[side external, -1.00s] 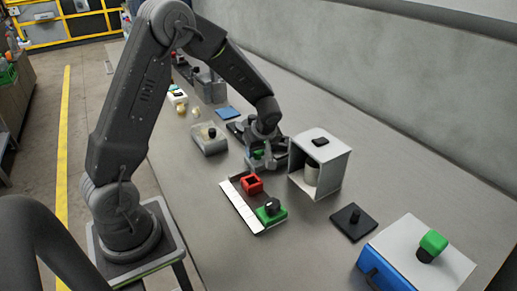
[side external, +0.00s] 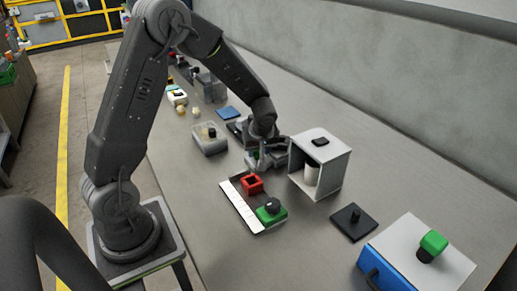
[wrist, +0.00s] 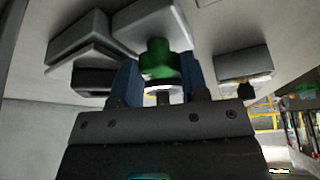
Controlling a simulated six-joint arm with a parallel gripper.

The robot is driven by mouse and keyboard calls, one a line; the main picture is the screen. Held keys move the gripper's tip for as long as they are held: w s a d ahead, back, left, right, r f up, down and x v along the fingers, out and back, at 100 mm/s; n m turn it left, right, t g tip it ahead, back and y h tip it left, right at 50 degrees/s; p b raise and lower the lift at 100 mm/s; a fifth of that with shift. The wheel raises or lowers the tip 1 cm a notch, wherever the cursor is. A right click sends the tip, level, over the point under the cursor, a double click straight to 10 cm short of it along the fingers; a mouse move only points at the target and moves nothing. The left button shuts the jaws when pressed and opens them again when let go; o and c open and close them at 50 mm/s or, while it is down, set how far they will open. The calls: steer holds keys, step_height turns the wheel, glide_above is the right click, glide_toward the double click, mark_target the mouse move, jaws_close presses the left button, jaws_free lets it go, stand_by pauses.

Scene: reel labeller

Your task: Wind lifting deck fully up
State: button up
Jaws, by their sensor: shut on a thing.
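A green cross-shaped knob (wrist: 160,58) sits between the blue fingertips of my gripper (wrist: 160,85) in the wrist view. My gripper is shut on it. In the side view my gripper (side external: 266,160) is low over the table, and only a bit of green shows there. A pale grey block (wrist: 148,20) adjoins the knob in the wrist view. Dark-edged stacked plates (wrist: 80,50) lie beside it; whether these are the lifting deck, and its height, I cannot tell. My gripper hides most of this device in the side view.
A white open-fronted housing (side external: 330,160) with a pale cylinder stands close right of my gripper. A white-edged tray (side external: 238,205) with a red square frame (side external: 252,184) and green knob block (side external: 271,211) lies in front. A grey box (side external: 209,143) stands left.

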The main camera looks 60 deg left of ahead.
steer(key=m, duration=0.2)
steer(key=m+t, duration=0.1)
steer(key=m, duration=0.1)
steer(key=shift+s+t+h, duration=0.15)
steer(key=shift+t+h, duration=0.15)
steer(key=shift+h, duration=0.1)
steer(key=shift+a+m+t+h, duration=0.1)
steer(key=shift+m+t+h, duration=0.4)
steer(key=shift+m, duration=1.9)
steer(key=o, duration=0.7)
steer(key=shift+c, duration=0.2)
steer(key=v, duration=1.4)
steer(key=shift+a, duration=0.25)
